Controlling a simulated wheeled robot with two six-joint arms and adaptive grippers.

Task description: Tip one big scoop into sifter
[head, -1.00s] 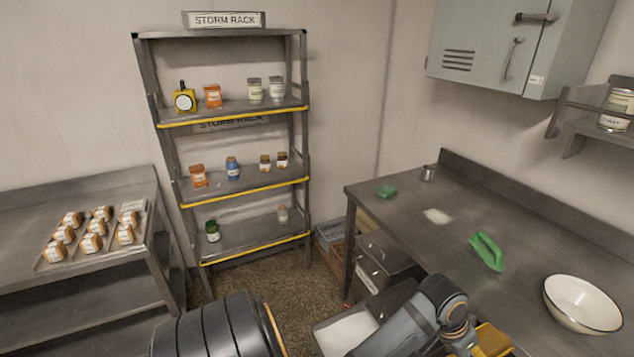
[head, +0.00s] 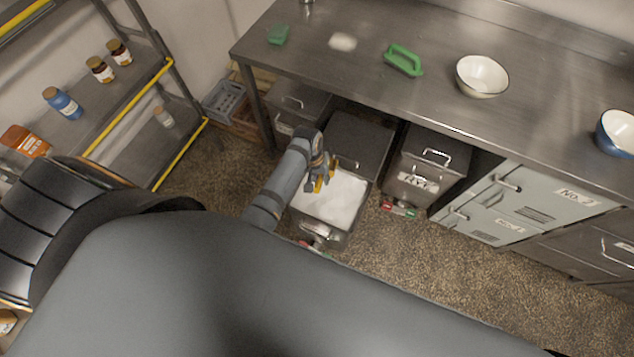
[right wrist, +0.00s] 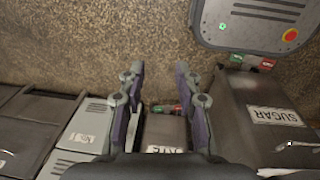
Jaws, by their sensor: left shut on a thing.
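My left gripper (head: 322,174) is over the open bin of white powder (head: 342,200), at the bin's left side in the head view. It is shut on a small yellow thing (head: 319,184), which may be the scoop's handle. Its shape is mostly hidden, and I cannot tell whether it holds powder. I cannot pick out a sifter in either view. My right gripper (right wrist: 159,70) is open and empty in the right wrist view, with bare floor beyond its fingertips.
The right wrist view shows a SUGAR bin (right wrist: 240,110).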

